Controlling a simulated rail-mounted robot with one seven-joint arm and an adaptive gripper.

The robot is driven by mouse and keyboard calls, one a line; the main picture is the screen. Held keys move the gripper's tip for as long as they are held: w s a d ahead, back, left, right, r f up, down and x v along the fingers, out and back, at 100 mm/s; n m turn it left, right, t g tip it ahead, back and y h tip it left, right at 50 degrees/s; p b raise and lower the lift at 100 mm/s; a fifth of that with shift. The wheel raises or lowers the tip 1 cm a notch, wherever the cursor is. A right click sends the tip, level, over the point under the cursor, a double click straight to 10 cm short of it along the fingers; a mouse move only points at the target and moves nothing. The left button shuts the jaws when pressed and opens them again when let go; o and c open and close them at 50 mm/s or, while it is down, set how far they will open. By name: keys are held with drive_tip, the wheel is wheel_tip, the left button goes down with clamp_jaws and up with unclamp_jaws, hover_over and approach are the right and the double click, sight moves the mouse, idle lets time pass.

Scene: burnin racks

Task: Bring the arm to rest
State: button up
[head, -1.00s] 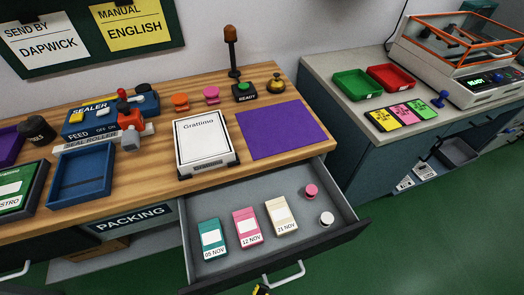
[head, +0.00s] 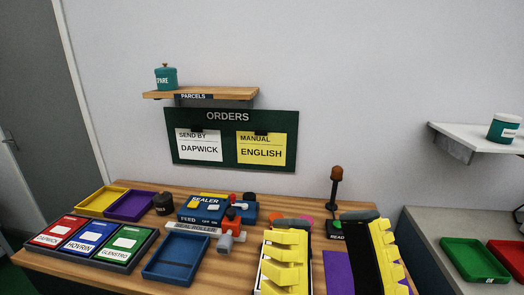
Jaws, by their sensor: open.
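My gripper (head: 333,262) shows in the head view at the lower middle right. Its two yellow-padded fingers stand wide apart with nothing between them. It is in front of the packing bench (head: 130,267), and its fingers hide part of the white Grattinio box and the purple mat (head: 338,272). The drawer seen open earlier is out of view.
The sealer (head: 205,207), a blue tray (head: 176,257) and a rack of coloured cards (head: 88,240) stand on the bench to the left. A signal lamp (head: 336,175) rises behind my gripper. A shelf (head: 225,93) and an orders board (head: 229,117) are on the wall. A green tray (head: 474,260) is at right.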

drive_tip(key=w+d+f+n+g+h, duration=0.1)
drive_tip(key=w+f+g+h, duration=0.1)
drive_tip(key=f+g, duration=0.15)
drive_tip(key=w+d+f+g+h, duration=0.1)
drive_tip(key=w+f+g+h, duration=0.1)
drive_tip(key=f, duration=0.3)
wheel_tip(320, 180, up, 38)
drive_tip(key=p, duration=3.8)
drive_tip(key=shift+y, duration=0.3)
